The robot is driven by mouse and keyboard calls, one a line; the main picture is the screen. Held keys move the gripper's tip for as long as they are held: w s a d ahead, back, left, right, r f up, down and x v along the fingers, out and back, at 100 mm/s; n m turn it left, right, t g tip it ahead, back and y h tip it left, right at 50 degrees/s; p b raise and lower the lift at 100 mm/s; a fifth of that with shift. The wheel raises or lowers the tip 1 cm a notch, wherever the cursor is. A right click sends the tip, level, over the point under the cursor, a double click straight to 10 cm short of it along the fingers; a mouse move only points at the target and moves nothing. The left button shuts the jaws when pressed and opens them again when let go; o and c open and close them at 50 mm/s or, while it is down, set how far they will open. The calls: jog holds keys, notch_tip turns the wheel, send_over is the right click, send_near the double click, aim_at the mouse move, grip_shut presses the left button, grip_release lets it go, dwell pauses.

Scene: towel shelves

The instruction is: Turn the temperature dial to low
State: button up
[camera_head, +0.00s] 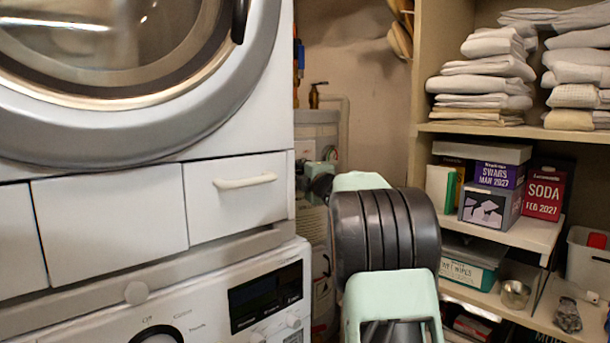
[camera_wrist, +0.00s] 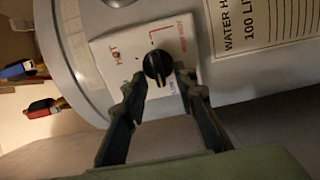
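The temperature dial (camera_wrist: 157,67) is a round black knob on a white plate (camera_wrist: 107,50) in the wrist view. Red lettering including "HOT" is on the plate; the other labels are too blurred to read surely. The plate is on the grey water heater (camera_wrist: 75,85), whose top shows behind my arm in the head view (camera_head: 318,117). My gripper (camera_wrist: 162,78) is open, with its fingertips on either side of the knob. I cannot tell whether they touch it. In the head view the dial cannot be made out, and my arm hides part of the heater.
White washing machines (camera_head: 110,205) stand stacked at the left, close to my arm. At the right is a shelf unit (camera_head: 425,75) with folded towels (camera_head: 490,70), boxes (camera_head: 492,185) and a metal cup (camera_head: 515,294). A label (camera_wrist: 260,25) is on the heater beside the dial.

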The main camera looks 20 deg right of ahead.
jog(key=s, duration=1.2)
jog(key=shift+a, duration=0.4)
jog(key=shift+w, duration=0.1)
jog(key=shift+r, duration=0.1)
